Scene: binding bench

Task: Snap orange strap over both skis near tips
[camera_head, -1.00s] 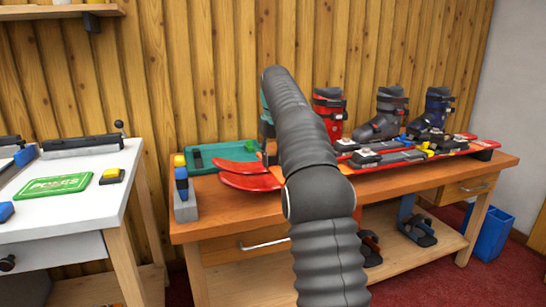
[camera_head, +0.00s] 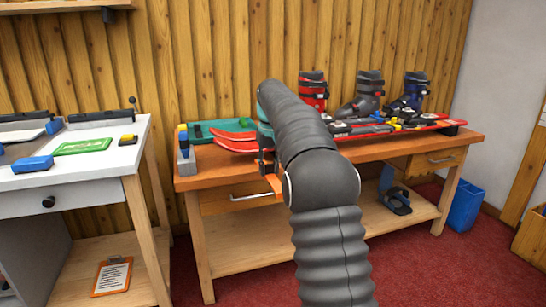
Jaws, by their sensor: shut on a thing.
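Two red skis lie side by side on the wooden bench, with upturned tips toward the left; the rear tip (camera_head: 233,136) and the front tip (camera_head: 236,147) show left of my arm. Their middle is hidden behind my arm, and their bindings (camera_head: 375,128) show to the right. My gripper (camera_head: 265,166) is low beside the front ski near the tips, partly covered by my arm. It is shut on the orange strap (camera_head: 275,186), which hangs below the fingers in front of the bench edge. I cannot tell whether the strap touches the skis.
Ski boots (camera_head: 366,97) stand behind the skis. A green tray (camera_head: 208,131) and a grey stand with blue and yellow blocks (camera_head: 186,162) are at the bench's left end. A white-topped table (camera_head: 85,166) stands left, with a gap between. A blue bin (camera_head: 466,204) stands right.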

